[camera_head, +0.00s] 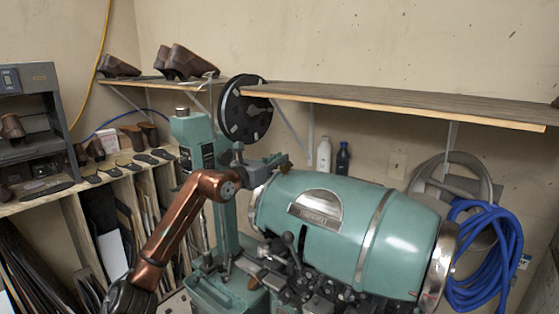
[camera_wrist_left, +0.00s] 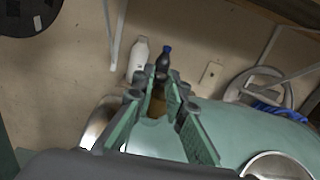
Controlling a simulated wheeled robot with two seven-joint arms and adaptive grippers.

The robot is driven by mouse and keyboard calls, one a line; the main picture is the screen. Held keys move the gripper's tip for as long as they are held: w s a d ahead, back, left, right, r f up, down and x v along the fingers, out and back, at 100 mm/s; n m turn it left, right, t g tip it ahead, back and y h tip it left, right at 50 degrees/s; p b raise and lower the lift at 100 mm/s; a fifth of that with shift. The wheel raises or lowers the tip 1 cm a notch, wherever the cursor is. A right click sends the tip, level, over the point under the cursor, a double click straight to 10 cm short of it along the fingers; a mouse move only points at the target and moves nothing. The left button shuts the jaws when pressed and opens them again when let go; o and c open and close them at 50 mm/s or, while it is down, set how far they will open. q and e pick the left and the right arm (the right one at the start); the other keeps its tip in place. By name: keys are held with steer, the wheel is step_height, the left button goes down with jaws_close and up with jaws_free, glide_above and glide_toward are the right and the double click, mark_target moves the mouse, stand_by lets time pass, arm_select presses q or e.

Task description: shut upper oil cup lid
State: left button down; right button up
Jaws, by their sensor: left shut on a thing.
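The green sole stitcher (camera_head: 330,225) stands in the middle of the head view, with a large rounded green body. A small brass-coloured part, which looks like the upper oil cup with its lid (camera_head: 284,168), sits at the top left of that body. My left gripper (camera_head: 277,160) reaches it from the left and is shut on it. In the left wrist view, the green fingers (camera_wrist_left: 160,92) stand on both sides of a brownish brass part (camera_wrist_left: 156,106). The fingers hide much of it, so I cannot tell the lid's angle. My right gripper is not in view.
A wooden shelf (camera_head: 410,100) runs along the wall behind the stitcher. A white bottle (camera_head: 324,155) and a dark bottle (camera_head: 342,158) stand behind the body. A black disc (camera_head: 246,108) rises behind my left wrist. A blue hose (camera_head: 485,250) hangs at right.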

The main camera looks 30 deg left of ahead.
arm_select(q)
steer(key=c, duration=2)
jaws_free()
steer(key=shift+o, duration=0.2)
steer(key=s+a, duration=0.1)
steer(key=s, duration=1.1)
steer(key=shift+a, duration=0.35)
steer(key=shift+f, duration=0.1)
